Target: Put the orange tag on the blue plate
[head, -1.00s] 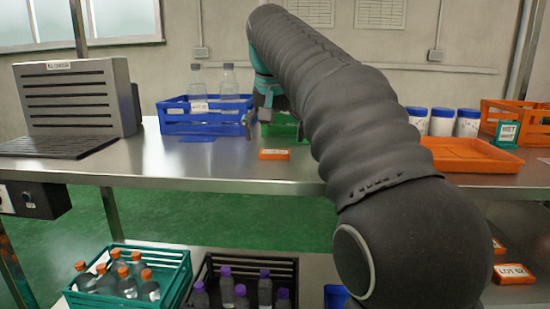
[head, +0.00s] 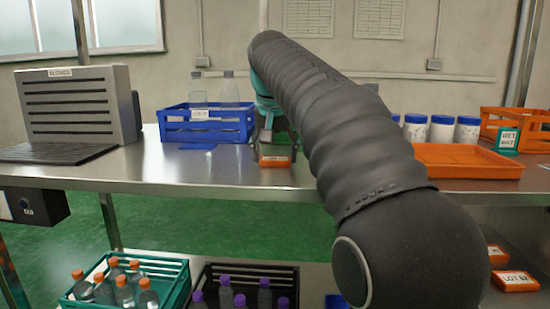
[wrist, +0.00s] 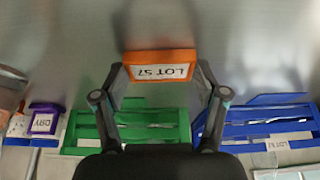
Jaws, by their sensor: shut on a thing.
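The orange tag (head: 274,162) lies at the front part of the steel bench top, label facing me. In the wrist view the tag (wrist: 160,59) reads LOT 57 and sits between the fingertips. My gripper (head: 274,154) reaches down from above and is shut on the tag's two ends; in the wrist view my gripper (wrist: 160,76) shows a finger at each side. The blue plate (head: 197,147) is a thin flat piece in front of the blue crate, left of the tag. A flat blue strip, likely the plate (wrist: 278,99), shows beside the blue crate in the wrist view.
The blue crate (head: 206,131) with clear bottles stands behind the plate. A green crate (wrist: 78,142) is behind my gripper. An orange tray (head: 470,170) and white jars (head: 441,129) stand right. A grey slotted machine (head: 80,95) is left. Bench between plate and tag looks clear.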

